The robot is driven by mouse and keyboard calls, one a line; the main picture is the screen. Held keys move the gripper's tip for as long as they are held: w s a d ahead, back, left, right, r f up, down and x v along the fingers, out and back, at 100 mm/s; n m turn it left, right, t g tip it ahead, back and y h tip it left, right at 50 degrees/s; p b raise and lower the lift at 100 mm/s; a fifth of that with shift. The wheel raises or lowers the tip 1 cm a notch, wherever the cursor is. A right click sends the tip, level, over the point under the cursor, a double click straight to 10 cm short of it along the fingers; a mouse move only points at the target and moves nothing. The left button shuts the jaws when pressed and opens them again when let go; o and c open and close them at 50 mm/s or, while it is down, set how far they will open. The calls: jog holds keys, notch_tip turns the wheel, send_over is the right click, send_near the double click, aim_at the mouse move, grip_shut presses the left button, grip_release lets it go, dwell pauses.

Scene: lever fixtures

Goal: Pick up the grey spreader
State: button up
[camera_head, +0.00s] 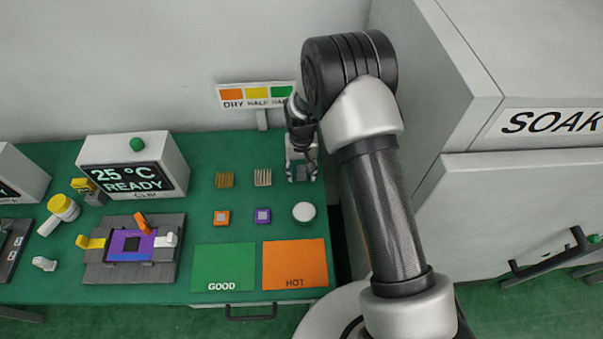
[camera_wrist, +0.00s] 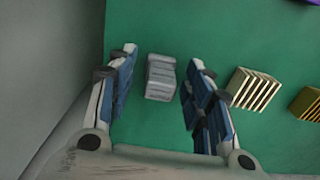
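The grey spreader (camera_wrist: 160,77), a small light-grey ridged block, lies on the green table top between my gripper's two fingers in the wrist view. My gripper (camera_wrist: 164,56) is open, with a strip of green showing on both sides of the block, so neither finger appears to touch it. In the head view my gripper (camera_head: 301,177) points down at the back right of the table, right of the finned blocks. There it largely hides the grey block. The height of the fingertips over the table is hard to tell.
A pale finned block (camera_head: 263,177) and a gold finned block (camera_head: 225,180) stand left of my gripper. A white round piece (camera_head: 304,212) lies in front. The wall and sign (camera_head: 257,95) are behind; the large SOAK cabinet (camera_head: 520,200) is close on the right.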

aim_at(302, 167)
jog(key=c, duration=1)
jog(key=shift+r, duration=0.1)
notch_tip(302, 167, up, 20)
jog(key=p, duration=0.4)
jog(key=shift+p, duration=0.3)
jog(key=o, duration=0.4)
jog(key=c, duration=0.4)
